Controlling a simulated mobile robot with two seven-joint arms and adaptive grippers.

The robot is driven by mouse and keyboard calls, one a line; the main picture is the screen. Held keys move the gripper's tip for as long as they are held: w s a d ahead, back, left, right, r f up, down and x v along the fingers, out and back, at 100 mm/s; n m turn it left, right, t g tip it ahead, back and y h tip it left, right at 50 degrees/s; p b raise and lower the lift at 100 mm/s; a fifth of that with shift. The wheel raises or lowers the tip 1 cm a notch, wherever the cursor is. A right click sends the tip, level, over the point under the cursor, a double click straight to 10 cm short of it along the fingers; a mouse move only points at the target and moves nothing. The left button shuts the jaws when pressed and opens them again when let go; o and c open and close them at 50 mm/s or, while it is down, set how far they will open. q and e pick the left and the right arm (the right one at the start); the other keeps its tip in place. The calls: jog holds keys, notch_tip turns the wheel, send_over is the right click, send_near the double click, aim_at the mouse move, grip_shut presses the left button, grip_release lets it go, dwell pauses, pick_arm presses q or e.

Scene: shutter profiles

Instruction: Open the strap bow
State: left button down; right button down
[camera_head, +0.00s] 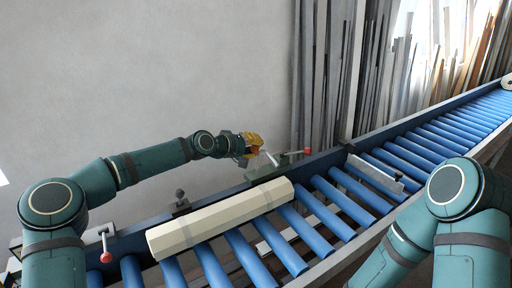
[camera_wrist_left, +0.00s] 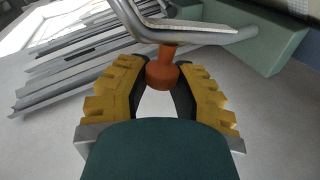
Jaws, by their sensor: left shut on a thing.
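My left gripper (camera_head: 253,145) is above the far rail of the conveyor. In the left wrist view my left gripper (camera_wrist_left: 161,88) has its yellow ribbed fingers closed on an orange knob (camera_wrist_left: 162,70). The knob sits on a bent grey metal bar, the strap bow (camera_wrist_left: 190,27). In the head view a short piece of the strap bow (camera_head: 271,159) slants down from the gripper toward a green block (camera_head: 280,166) on the far rail; the knob is mostly hidden there. My right arm enters at the right, but its gripper is outside the frame.
A cream bundle of profiles (camera_head: 220,218) lies on the blue roller conveyor (camera_head: 345,207), just in front of the green block. A red-knobbed lever (camera_head: 306,151) stands beside the block, another (camera_head: 104,241) at the left. Long profiles (camera_head: 330,75) lean on the wall behind.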

pick_arm(q)
jog(key=shift+w+a+f+n, duration=0.2)
jog(key=shift+w+a+n, duration=0.15)
jog(key=shift+n, duration=0.15)
pick_arm(e)
jog(key=shift+w+r, duration=0.15)
jog(key=shift+w, duration=0.2)
pick_arm(q)
jog(key=c, duration=0.8)
grip_release()
jog(key=shift+o, duration=0.2)
pick_arm(e)
jog(key=shift+a, duration=0.15)
pick_arm(q)
jog(key=v, duration=1.2)
jog(key=shift+w+a, duration=0.15)
